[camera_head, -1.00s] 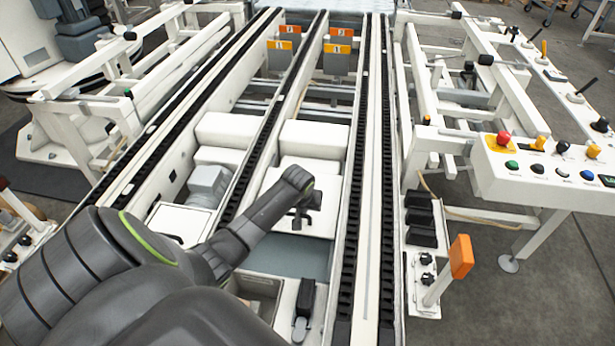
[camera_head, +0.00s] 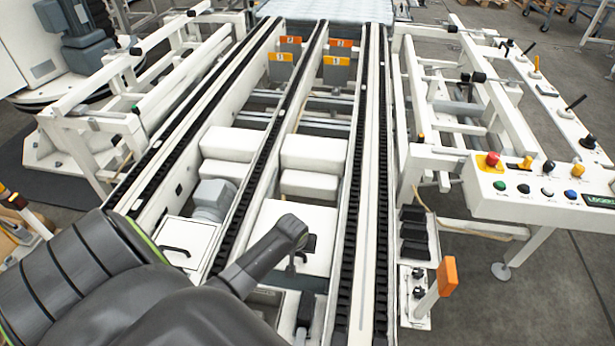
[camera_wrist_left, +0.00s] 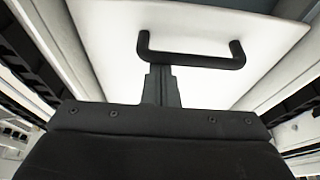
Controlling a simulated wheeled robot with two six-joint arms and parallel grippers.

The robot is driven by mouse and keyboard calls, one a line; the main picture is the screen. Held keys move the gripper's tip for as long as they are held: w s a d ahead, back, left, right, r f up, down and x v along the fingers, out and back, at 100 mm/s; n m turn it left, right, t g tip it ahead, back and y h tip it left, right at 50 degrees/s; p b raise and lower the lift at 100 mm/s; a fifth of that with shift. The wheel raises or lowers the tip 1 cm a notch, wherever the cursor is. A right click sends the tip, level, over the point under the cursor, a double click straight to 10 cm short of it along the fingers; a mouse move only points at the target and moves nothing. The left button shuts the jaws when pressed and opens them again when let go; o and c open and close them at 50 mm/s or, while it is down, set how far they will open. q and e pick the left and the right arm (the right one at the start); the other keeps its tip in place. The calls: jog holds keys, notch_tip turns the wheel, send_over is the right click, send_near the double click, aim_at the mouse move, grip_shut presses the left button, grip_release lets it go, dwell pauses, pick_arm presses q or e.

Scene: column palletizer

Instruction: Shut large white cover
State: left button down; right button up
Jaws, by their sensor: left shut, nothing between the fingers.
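The large white cover (camera_head: 285,215) lies between the right-hand rails in the head view, looking flat or nearly flat. I cannot tell if it is fully seated. In the left wrist view the white cover (camera_wrist_left: 205,88) fills the middle, with its black bar handle (camera_wrist_left: 195,62) on it. My left gripper (camera_wrist_left: 160,72) is shut and empty, with its fingertips close to the handle's left part; contact is unclear. In the head view my arm hides the fingers and part of the cover. My right gripper is not in view.
A smaller white cover (camera_head: 190,237) with a black handle is to the left. White boxes (camera_head: 314,150) stand behind the large cover. Black chain rails (camera_head: 345,225) run along both sides. A control panel (camera_head: 535,190) and an orange-topped lever (camera_head: 447,277) are at the right.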

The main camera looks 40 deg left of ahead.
pick_arm(q)
jog(key=s, duration=0.1)
jog(key=s+d+p, duration=0.1)
jog(key=s+p, duration=0.1)
jog(key=shift+s+d+r, duration=0.1)
jog(key=shift+s+d, duration=0.1)
jog(key=shift+d, duration=0.2)
jog(key=shift+s+d+f+p, duration=0.2)
jog(key=shift+s+p, duration=0.1)
jog(key=shift+s, duration=0.05)
jog(key=shift+s, duration=0.1)
jog(key=p+v, duration=0.3)
jog(key=v, duration=1.4)
jog(key=shift+r, duration=0.3)
